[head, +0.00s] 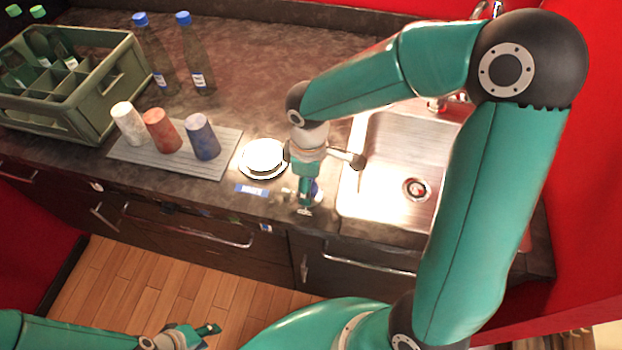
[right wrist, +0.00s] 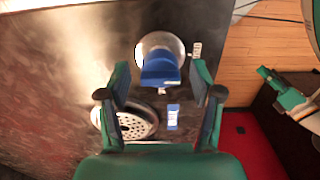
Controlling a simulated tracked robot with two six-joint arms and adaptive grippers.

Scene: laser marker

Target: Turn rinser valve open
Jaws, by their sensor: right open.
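The rinser (head: 263,158) is a round, pale disc on the counter left of the sink, and its perforated grille shows in the right wrist view (right wrist: 135,124). A blue knob on a round, shiny base, which looks like the rinser valve (right wrist: 160,70), lies ahead between my right fingers. In the head view, only a bit of blue shows beside my right gripper (head: 305,205), which mostly hides it. My right gripper is open around the line of the knob; contact cannot be told. My left gripper (head: 190,337) hangs low over the floor, away from the counter; its jaw opening is unclear.
A metal sink (head: 385,195) lies right of the rinser. A grey ribbed mat (head: 120,157) holds a white, a red and a blue cup. A green crate (head: 105,100) and two blue-capped bottles (head: 195,70) stand farther left. A blue label (head: 251,190) lies near the counter's front edge.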

